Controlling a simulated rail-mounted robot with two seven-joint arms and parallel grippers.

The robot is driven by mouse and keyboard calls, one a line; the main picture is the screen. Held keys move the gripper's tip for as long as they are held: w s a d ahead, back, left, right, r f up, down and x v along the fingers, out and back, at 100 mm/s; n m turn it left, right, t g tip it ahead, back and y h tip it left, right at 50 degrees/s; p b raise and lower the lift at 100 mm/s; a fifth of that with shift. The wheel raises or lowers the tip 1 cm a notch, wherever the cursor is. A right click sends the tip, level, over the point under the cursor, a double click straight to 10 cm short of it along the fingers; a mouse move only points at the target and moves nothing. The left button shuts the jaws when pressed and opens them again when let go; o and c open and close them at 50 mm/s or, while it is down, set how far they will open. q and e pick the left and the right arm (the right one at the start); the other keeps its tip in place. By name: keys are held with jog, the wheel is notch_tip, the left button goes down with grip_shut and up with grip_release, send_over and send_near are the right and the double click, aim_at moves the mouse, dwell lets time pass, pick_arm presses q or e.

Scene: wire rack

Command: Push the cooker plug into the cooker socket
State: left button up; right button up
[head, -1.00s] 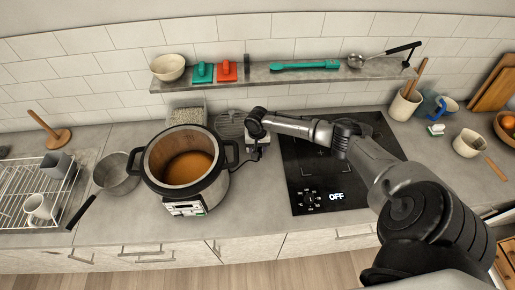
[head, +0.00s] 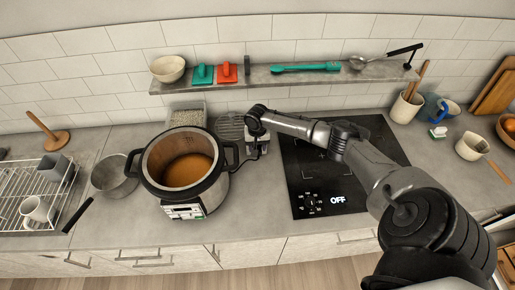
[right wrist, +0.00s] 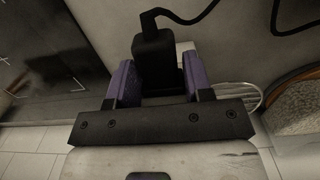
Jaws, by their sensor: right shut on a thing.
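My right gripper (right wrist: 156,82) is shut on the black cooker plug (right wrist: 153,48), which sits between its purple finger pads with a black cord leaving its top. In the head view the right gripper (head: 256,128) is just right of the cooker (head: 186,173), a round pot with black rim and orange-brown contents. A small pale box (head: 263,148), likely the socket, is just below and beside the gripper; its openings are hidden. A pale surface shows beside the plug in the wrist view. I cannot tell whether the plug touches the socket. My left gripper is out of view.
A black hob (head: 340,165) lies right of the gripper, under my arm. A shelf (head: 290,81) with utensils runs along the wall behind. A clear container of grains (head: 186,116) and a wire grid (head: 230,126) stand behind the cooker.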

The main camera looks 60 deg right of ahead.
jog(key=shift+d, duration=0.15)
jog(key=o, duration=1)
jog(key=shift+w, duration=0.1)
notch_tip(320, 180, up, 14)
jog(key=shift+w+d, duration=0.2)
jog(key=shift+f, duration=0.15)
